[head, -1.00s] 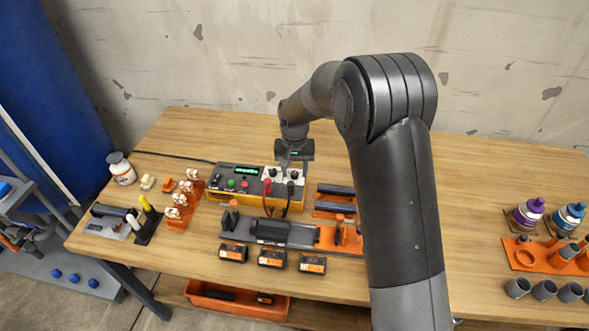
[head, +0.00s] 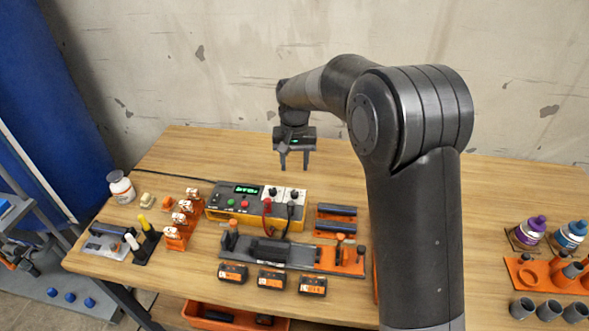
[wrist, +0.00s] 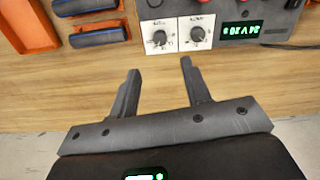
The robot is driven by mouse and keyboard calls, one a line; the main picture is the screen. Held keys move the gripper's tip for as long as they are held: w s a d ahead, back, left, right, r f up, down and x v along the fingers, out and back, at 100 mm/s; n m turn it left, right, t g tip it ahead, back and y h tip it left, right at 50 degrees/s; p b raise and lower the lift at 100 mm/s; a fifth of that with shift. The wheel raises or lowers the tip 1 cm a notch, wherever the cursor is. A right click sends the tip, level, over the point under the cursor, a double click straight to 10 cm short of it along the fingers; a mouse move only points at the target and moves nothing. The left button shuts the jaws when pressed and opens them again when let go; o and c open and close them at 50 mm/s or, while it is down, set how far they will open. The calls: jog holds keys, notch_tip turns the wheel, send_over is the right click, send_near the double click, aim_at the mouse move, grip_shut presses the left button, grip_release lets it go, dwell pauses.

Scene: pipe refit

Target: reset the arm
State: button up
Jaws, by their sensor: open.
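My gripper (head: 294,160) hangs from my arm above the back part of the wooden bench, behind the control box, with its fingers pointing down. It also shows in the wrist view (wrist: 160,82), where its two fingers are spread apart with nothing between them. The yellow and grey control box (head: 225,213) has a lit green display, coloured buttons and two white dial plates. In the wrist view the dials (wrist: 178,35) lie just beyond the fingertips, apart from them.
A grey and orange fixture (head: 290,254) lies in front of the box, with several black-orange blocks (head: 272,280) before it. Dark cylinders (head: 336,210) lie in an orange holder to the right. A white bottle (head: 121,187) stands at the left. The bench's back strip (head: 220,150) is clear.

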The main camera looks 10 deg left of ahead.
dwell(0.4)
jog(key=s+d+r+t, duration=0.3)
jog(key=s+d+r, duration=0.9)
jog(key=d+r, duration=0.25)
jog(key=s+d+m+t, duration=0.1)
jog(key=s+d, duration=0.4)
jog(key=s, duration=0.4)
jog(key=s+d+t, duration=0.1)
jog(key=s+d, duration=0.5)
jog(key=s, duration=0.3)
jog(key=shift+s+d+f+m+t, duration=0.2)
jog(key=shift+f+m+t, duration=0.1)
jog(key=shift+f+m, duration=0.15)
jog(key=shift+c, duration=0.5)
